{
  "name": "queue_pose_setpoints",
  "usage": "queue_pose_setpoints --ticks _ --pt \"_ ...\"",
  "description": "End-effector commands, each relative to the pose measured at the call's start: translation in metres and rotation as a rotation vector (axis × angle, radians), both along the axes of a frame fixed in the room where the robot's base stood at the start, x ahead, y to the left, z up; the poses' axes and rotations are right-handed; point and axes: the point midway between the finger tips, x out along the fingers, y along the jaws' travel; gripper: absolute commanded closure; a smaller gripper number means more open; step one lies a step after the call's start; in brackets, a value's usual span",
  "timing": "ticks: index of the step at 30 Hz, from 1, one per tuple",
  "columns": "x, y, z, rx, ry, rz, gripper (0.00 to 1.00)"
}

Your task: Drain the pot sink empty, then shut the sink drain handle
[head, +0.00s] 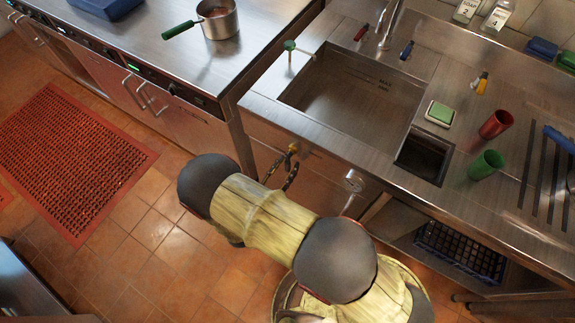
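The pot sink (345,100) is a rectangular steel basin set in the counter, with a MAX mark on its far wall. Its inside looks smooth and grey-brown; I cannot tell whether water stands in it. A small yellow-topped handle (293,149) shows at the cabinet front below the sink, and a chrome round-ended fitting (354,181) is to its right. Which is the drain handle is not clear. My gripper (279,174) shows only as slim dark curved parts just below the yellow-topped handle, mostly hidden by my arm. Contact and finger opening cannot be told.
A green-handled fitting (289,46) stands at the sink's left edge, and a tap (388,25) behind it. A small basin (423,155), a red cup (496,124) and a green cup (486,165) are right. A pot (219,20) is on the left counter. Floor left is open, with a red mat (70,160).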

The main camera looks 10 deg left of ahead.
Motion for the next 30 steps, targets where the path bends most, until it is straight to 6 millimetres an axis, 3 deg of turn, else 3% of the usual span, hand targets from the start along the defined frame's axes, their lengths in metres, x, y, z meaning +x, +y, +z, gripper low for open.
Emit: queue_pose_setpoints --ticks 12,30 --pt "0.0077 -0.0031 0.0003 0.000 0.000 0.000 0.66" --pt "0.0076 -0.0030 0.0002 0.000 0.000 0.000 1.00"
